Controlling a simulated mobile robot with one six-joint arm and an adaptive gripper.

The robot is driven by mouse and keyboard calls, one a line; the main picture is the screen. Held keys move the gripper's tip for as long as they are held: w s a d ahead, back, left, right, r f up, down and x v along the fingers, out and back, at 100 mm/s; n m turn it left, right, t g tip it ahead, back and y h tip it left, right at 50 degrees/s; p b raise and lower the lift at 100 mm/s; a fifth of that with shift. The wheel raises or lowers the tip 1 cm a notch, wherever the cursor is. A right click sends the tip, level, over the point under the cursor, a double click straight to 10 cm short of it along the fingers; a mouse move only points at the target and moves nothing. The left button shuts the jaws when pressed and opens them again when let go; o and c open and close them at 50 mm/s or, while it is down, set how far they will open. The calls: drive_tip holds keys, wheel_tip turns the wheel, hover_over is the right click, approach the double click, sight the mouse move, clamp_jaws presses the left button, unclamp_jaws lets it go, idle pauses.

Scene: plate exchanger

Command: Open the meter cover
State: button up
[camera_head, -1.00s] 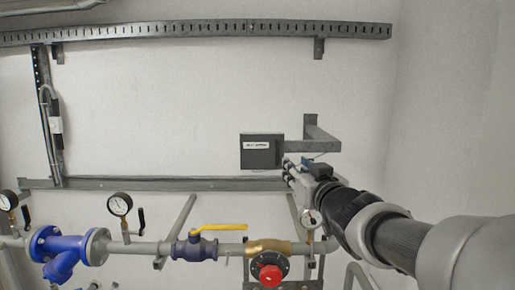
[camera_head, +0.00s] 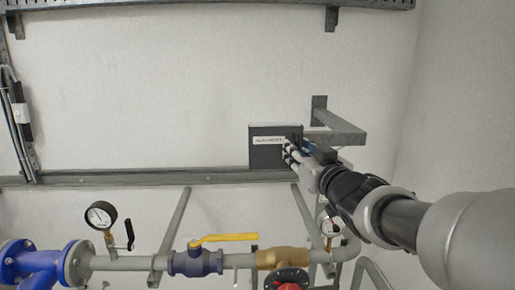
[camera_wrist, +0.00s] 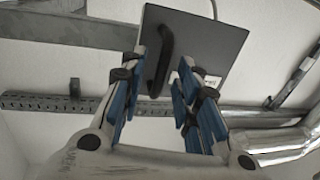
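The meter cover (camera_head: 262,158) is a dark grey square panel with a white label near its top, on the wall in the middle of the head view; it looks closed. In the wrist view the cover (camera_wrist: 205,38) fills the upper middle, with a black bar handle (camera_wrist: 160,62) standing off it. My gripper (camera_head: 288,150) is in front of the cover's right part in the head view, hiding some of it. In the wrist view my gripper (camera_wrist: 160,75) is open, its blue-padded fingers spread on both sides of the handle. Whether they touch it is not clear.
A grey bracket (camera_head: 335,136) juts from the wall right of the cover. Below run a metal rail (camera_head: 110,180) and a pipe with a yellow-handled valve (camera_head: 225,239), a gauge (camera_head: 101,215) and a brass valve (camera_head: 282,258). The wall above the cover is bare.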

drive_tip(key=shift+s, duration=0.1)
drive_tip(key=shift+c, duration=0.6)
clamp_jaws()
